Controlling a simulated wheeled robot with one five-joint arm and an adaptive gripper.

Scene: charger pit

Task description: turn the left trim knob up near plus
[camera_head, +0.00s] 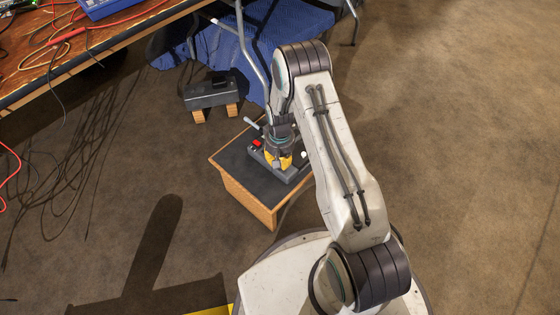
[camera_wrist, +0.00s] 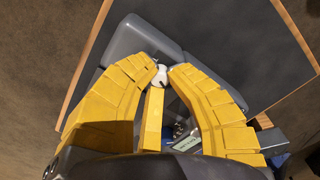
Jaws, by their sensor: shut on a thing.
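A grey control panel (camera_head: 293,173) lies on the dark top of a low wooden box. My gripper (camera_head: 281,163) is over its near part, pointing down. In the wrist view my gripper's yellow fingertips (camera_wrist: 161,74) close on both sides of a small white trim knob (camera_wrist: 159,79) with a dark mark on it. In the head view my fingers largely hide that knob, and a white round part (camera_head: 304,155) shows just right of them. I cannot read any plus sign or scale by the knob.
The panel also has a red button (camera_head: 256,143) and a grey lever (camera_head: 252,122). The wooden box (camera_head: 246,201) stands on brown carpet. A grey device (camera_head: 207,98) on wooden blocks is behind it. A table (camera_head: 88,55) with cables is at the upper left.

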